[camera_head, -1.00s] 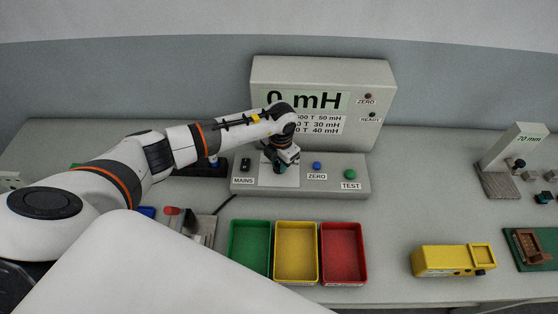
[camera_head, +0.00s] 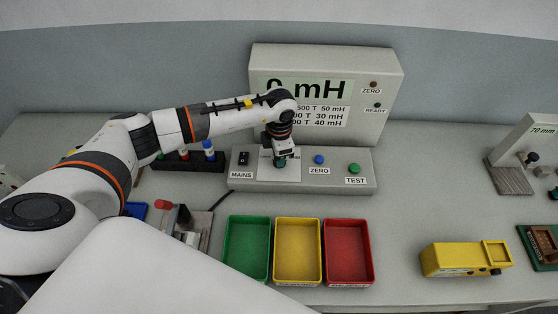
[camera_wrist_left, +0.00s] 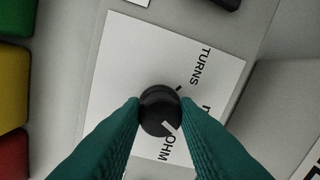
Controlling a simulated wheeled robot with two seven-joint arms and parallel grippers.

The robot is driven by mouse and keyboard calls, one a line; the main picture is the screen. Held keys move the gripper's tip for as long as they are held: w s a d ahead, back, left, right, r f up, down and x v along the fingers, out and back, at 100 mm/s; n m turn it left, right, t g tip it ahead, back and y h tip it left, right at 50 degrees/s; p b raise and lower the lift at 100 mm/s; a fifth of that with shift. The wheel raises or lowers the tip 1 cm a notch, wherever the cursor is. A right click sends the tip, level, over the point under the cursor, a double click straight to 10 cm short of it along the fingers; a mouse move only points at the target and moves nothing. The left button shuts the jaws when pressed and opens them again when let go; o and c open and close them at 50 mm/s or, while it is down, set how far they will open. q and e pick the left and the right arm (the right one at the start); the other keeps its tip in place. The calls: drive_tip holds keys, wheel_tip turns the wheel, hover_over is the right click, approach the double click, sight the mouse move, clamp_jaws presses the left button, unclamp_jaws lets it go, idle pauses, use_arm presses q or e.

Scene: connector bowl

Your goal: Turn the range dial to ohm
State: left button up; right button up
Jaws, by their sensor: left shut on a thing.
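The range dial (camera_wrist_left: 158,112) is a round black knob on a white label plate (camera_wrist_left: 120,60) in the left wrist view. Its white pointer line is at the knob's lower right and points toward the word OHM (camera_wrist_left: 172,147). TURNS (camera_wrist_left: 205,65) is printed at the upper right; another label is mostly hidden by a finger. My left gripper (camera_wrist_left: 160,112) has its teal fingers on both sides of the knob, shut on it. In the head view my left gripper (camera_head: 280,161) comes down on the console (camera_head: 215,180) and hides the dial. My right gripper is not in view.
The console carries a MAINS switch (camera_head: 244,158), a blue ZERO button (camera_head: 319,159) and a green TEST button (camera_head: 354,168). The display behind (camera_head: 390,70) reads mH. Green (camera_head: 246,278), yellow (camera_head: 298,282) and red (camera_head: 349,283) trays stand in front.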

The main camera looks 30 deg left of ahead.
use_arm(q)
drive_tip(key=m+b, duration=0.1)
drive_tip(key=b, duration=0.1)
drive_tip(key=m+b, duration=0.2)
drive_tip(key=shift+w+f+m, duration=0.1)
drive_tip(key=shift+f+m, duration=0.1)
drive_tip(key=shift+m, duration=0.1)
drive_tip(key=shift+r+m+b, duration=0.15)
drive_tip(key=shift+m+b, duration=0.95)
drive_tip(key=shift+b, duration=0.05)
drive_tip(key=shift+r+m+b, duration=0.1)
drive_tip(key=shift+m+b, duration=0.2)
drive_tip(key=shift+m, duration=0.1)
drive_tip(key=o, duration=1)
drive_tip(key=shift+c, duration=0.2)
